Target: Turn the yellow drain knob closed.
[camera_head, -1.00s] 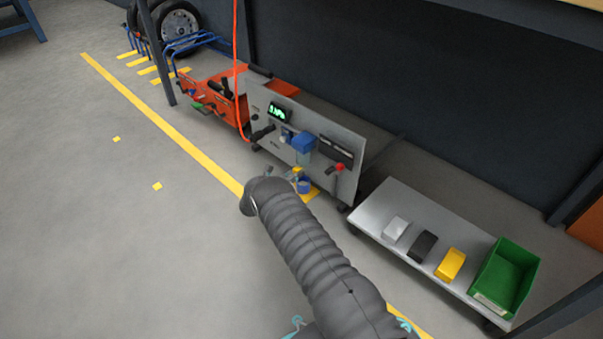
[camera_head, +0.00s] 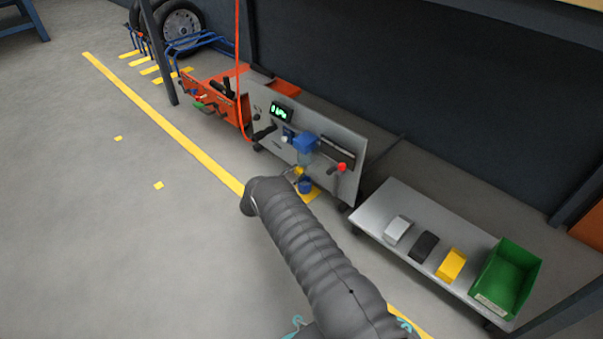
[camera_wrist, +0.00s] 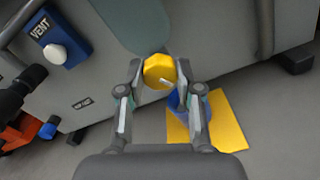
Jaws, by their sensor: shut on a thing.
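The yellow drain knob (camera_wrist: 158,70) is in the upper middle of the wrist view, below the rounded bottom of the blue-green filter bowl (camera_wrist: 134,22). A pale mark shows on the knob's face. My gripper (camera_wrist: 160,88) has one finger on each side of the knob and is shut on it. In the head view the knob (camera_head: 299,172) is a small yellow spot under the blue-topped filter unit (camera_head: 305,143) on the grey panel (camera_head: 350,150). My arm hides the gripper there.
A blue cup (camera_wrist: 174,102) stands on a yellow floor patch (camera_wrist: 225,125) below the knob. A blue VENT block with a white button (camera_wrist: 54,53) is on the panel at the upper left. A low cart (camera_head: 380,215) holds blocks and a green bin (camera_head: 508,275) to the right.

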